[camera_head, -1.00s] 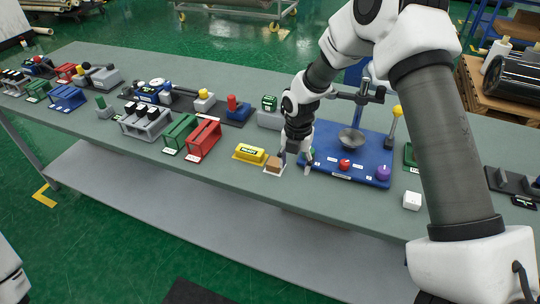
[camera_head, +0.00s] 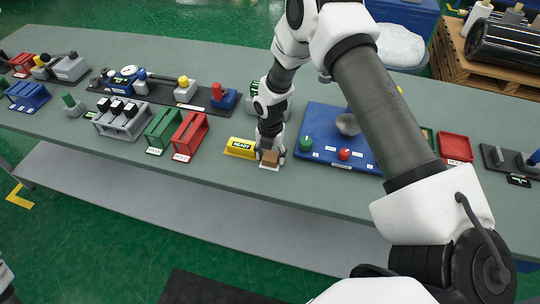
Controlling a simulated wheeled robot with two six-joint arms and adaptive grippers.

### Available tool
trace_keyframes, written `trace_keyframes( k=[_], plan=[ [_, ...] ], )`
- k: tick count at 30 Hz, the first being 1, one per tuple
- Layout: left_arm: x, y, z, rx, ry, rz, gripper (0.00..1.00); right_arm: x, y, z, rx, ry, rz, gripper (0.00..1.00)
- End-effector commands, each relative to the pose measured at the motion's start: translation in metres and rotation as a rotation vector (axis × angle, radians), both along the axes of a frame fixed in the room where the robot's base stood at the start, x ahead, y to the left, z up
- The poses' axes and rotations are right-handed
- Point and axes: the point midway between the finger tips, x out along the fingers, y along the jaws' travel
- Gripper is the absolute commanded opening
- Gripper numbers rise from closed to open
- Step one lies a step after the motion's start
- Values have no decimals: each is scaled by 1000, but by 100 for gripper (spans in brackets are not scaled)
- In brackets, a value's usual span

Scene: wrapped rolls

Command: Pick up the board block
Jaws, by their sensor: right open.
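The board block, a small brown block (camera_head: 270,157), sits on a white square plate (camera_head: 271,167) near the front edge of the table. My right gripper (camera_head: 270,155) points down at it, with a finger on either side of the block. The fingers are open, and I cannot tell whether they touch it. The gripper hides the block's upper back part. My left gripper is out of view.
A yellow labelled block (camera_head: 241,147) stands close on the left. A blue board (camera_head: 322,150) with a green knob, a red knob and a metal bowl lies close on the right. Red and green racks (camera_head: 188,135) stand farther left.

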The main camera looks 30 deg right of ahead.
Motion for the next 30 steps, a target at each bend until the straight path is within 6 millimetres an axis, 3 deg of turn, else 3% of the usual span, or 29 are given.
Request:
trace_keyframes(
  k=[2,6,19,28,30],
  plan=[
    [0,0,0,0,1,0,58,0,0,0,0,0,0,60],
    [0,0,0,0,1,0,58,0,0,0,1,1,0,14],
    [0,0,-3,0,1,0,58,0,0,3,1,1,-1,13],
    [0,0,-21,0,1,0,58,1,0,34,1,-3,-1,13],
    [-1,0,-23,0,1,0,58,-14,4,34,1,3,1,13]
  ],
)
